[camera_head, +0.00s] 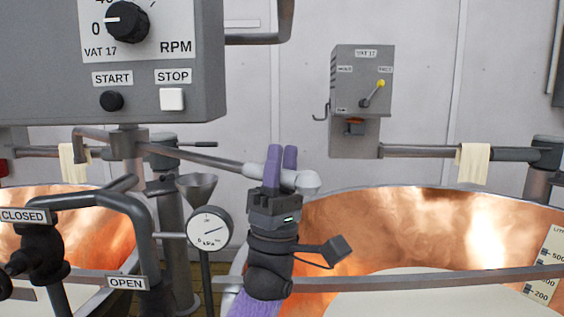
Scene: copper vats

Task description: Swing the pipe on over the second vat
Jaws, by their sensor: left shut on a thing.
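The grey swing pipe (217,161) runs from a post under the control box toward the right. Its pale end (307,182) shows near the left rim of the right copper vat (400,225). My left gripper (281,160) is shut on the pipe close to that end, its purple fingers pointing up. The right vat holds pale liquid. A left copper vat (75,220) is partly hidden by piping. My right gripper is not in view.
A grey control box (150,60) hangs at upper left. A pressure gauge (209,227) and a funnel (197,185) stand left of my gripper. A rail (420,281) crosses in front of the right vat. A wall box with a yellow-knobbed lever (361,100) is behind.

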